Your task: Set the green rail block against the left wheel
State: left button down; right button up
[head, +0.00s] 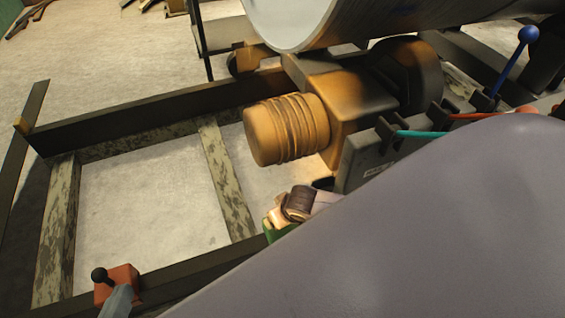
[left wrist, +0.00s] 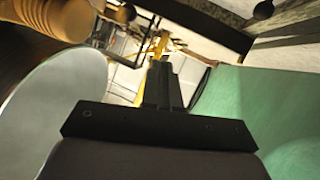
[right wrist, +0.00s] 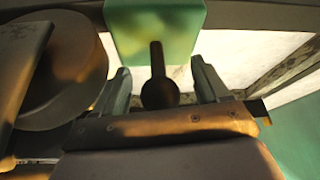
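The green rail block (right wrist: 155,28) has a dark stem and round black knob (right wrist: 158,92) pointing toward the right wrist camera. My right gripper (right wrist: 160,82) is open, with a finger on each side of the knob and visible gaps. In the head view, only a sliver of the green block (head: 278,234) shows. A dark round wheel (right wrist: 68,75) stands left of the block in the right wrist view, apart from it; I cannot tell whether it is the left wheel. My left gripper (left wrist: 165,85) looks shut and empty; its grey tip (head: 120,295) appears beside the red block (head: 118,284).
A ribbed orange cylinder (head: 285,130) juts over the dark rail frame. A large grey pipe (head: 300,25) lies above. Coloured levers, including a blue-knobbed one (head: 528,35), stand at the right. Pale floor (head: 150,200) shows between the rails. A large grey-purple shape covers the lower right.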

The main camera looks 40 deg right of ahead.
jog(key=shift+s+f, duration=0.2)
pick_arm(q)
jog(key=a+p, duration=0.1)
jog(key=a+y+p, duration=0.1)
jog(key=s+a+r+m+y+p, duration=0.1)
jog(key=p, duration=0.1)
jog(key=shift+s+a, duration=0.1)
jog(key=shift+a, duration=0.1)
pick_arm(e)
jog(key=v, duration=0.7)
jog(key=shift+r, duration=0.2)
jog(key=shift+w, duration=0.1)
jog(key=shift+a, duration=0.1)
